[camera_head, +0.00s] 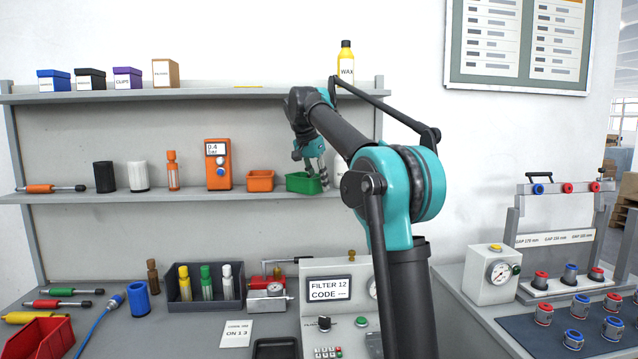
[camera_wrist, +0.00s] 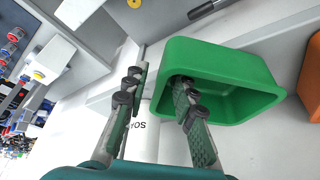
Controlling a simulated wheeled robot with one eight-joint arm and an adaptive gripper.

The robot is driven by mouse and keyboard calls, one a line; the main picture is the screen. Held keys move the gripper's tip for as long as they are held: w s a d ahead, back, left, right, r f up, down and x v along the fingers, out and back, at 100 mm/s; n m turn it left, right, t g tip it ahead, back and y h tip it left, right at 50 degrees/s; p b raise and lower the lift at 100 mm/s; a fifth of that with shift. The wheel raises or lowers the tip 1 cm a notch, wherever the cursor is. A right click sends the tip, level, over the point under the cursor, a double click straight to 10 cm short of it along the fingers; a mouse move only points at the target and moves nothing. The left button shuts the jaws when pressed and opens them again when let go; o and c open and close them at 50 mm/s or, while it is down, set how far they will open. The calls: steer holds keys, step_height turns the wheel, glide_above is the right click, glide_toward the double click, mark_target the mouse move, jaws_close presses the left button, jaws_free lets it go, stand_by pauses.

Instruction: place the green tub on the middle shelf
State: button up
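The green tub (camera_head: 298,184) appears to rest upright on the middle shelf (camera_head: 220,195), to the right of an orange tub (camera_head: 261,181). It fills the upper right of the wrist view (camera_wrist: 222,108). My gripper (camera_head: 318,180) is at the tub's right end. In the wrist view its fingers (camera_wrist: 160,85) are apart. One finger reaches over the tub's opening and the other is outside it, with the tub's near wall between them. A clear gap shows between the fingers, and I cannot tell whether either touches the wall.
A white container (camera_head: 340,168) stands just right of the green tub, partly hidden by my arm. An orange gauge box (camera_head: 217,164) and several bottles stand farther left on this shelf. The upper shelf (camera_head: 210,95) holds small boxes and a yellow wax bottle (camera_head: 346,61).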

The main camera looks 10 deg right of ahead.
steer(key=shift+r, duration=0.1)
steer(key=v, duration=1.2)
steer(key=shift+d, duration=0.1)
stand_by(0.4)
